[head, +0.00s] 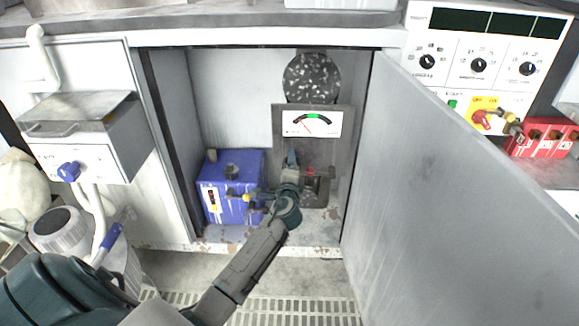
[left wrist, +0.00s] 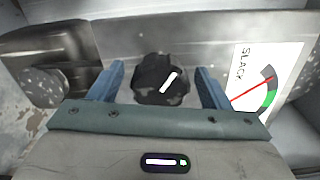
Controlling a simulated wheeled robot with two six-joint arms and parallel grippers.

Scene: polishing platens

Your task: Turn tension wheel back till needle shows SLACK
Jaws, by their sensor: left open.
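The tension wheel, a black knob with a white mark (left wrist: 160,90), sits between the fingers of my left gripper (left wrist: 160,68) in the left wrist view. The fingers stand open on either side, with gaps to the knob. In the head view my left gripper (head: 291,160) reaches into the open cabinet and hides the knob. The white gauge (head: 313,123) is above it. Its red needle points up-left, to the black part left of the green band. In the left wrist view the gauge (left wrist: 250,62) reads SLACK at one end; the needle lies between that end and green.
A speckled black disc (head: 311,78) is above the gauge. A blue box (head: 234,190) stands left of my gripper inside the cabinet. The open door (head: 440,190) bounds the right side.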

